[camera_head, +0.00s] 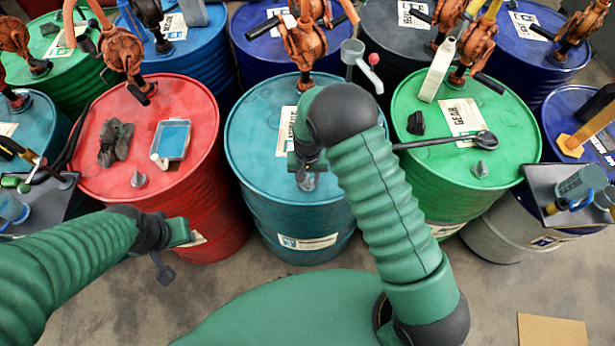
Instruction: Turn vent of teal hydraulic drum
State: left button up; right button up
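The teal drum (258,130) stands upright in the middle, with a partly hidden white label on its lid. Its small grey vent (308,183) sits near the front of the lid, partly covered by my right gripper. My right gripper (307,170) points down over the vent, close to or touching it; its fingers are too hidden to tell whether they are shut on it. My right forearm covers the right part of the lid. My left gripper (178,250) is off the drum, in front of the red drum, with no object visible in it; its finger opening is unclear.
An orange hand pump (304,45) rises from the teal lid's back. The red drum (205,200) at left carries a tray (171,140) and dark cloth (115,142). The green drum (505,115) at right carries a ladle (485,140) and white bottle (437,70). More drums stand behind.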

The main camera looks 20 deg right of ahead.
jog(key=shift+w+a, duration=0.1)
jog(key=c, duration=0.4)
jog(key=shift+c, duration=1.1)
grip_shut()
